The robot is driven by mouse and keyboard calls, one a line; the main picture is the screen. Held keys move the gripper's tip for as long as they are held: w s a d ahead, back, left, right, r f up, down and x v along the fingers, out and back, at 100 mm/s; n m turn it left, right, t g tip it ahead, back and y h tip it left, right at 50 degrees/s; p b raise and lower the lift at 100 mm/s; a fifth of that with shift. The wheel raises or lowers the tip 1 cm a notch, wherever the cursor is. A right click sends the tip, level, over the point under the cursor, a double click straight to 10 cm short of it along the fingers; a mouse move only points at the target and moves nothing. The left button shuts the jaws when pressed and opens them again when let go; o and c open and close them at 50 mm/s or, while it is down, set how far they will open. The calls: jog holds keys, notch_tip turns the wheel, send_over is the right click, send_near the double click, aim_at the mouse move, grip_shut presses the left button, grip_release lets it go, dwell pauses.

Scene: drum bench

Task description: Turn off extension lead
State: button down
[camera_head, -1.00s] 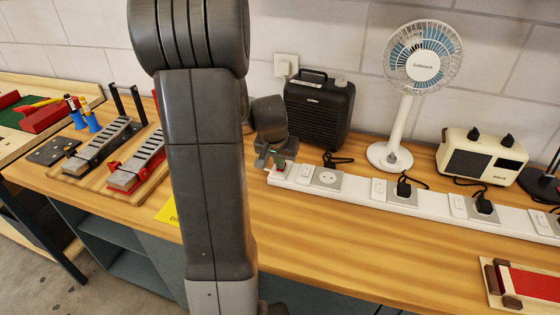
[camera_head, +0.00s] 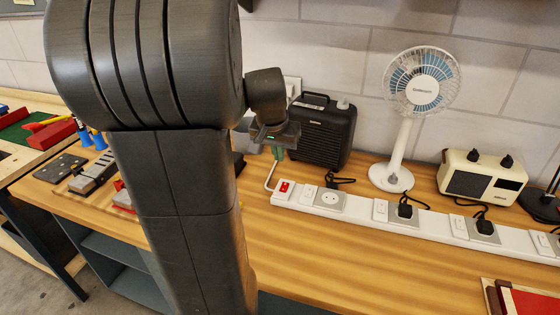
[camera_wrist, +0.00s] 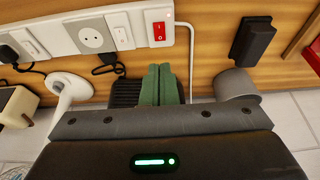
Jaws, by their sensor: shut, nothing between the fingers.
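The extension lead (camera_head: 352,206) is a long white strip on the wooden bench, with its red rocker switch (camera_head: 285,187) at the left end. The red switch also shows in the wrist view (camera_wrist: 158,31); I cannot tell which way it is tipped. White rocker switches and sockets follow along the strip. My gripper (camera_head: 277,155) is above the strip's left end, apart from the red switch. In the wrist view its green fingers (camera_wrist: 160,70) are together and hold nothing, with their tips close to the red switch in the picture.
A black heater (camera_head: 322,135) stands behind the strip's left end. A white fan (camera_head: 392,178) and a cream radio (camera_head: 482,178) stand further right, with black plugs in the strip.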

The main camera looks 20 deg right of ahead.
jog(key=shift+r, duration=0.15)
jog(key=shift+w+d+r+b, duration=0.25)
jog(key=shift+w+b, duration=0.4)
jog(key=shift+b, duration=0.55)
jog(key=shift+f, duration=0.1)
send_near(285, 184)
jog(key=p+x, duration=0.1)
jog(key=x, duration=0.4)
jog(key=shift+w, duration=0.2)
jog(key=shift+x, duration=0.8)
jog(key=shift+s, duration=0.1)
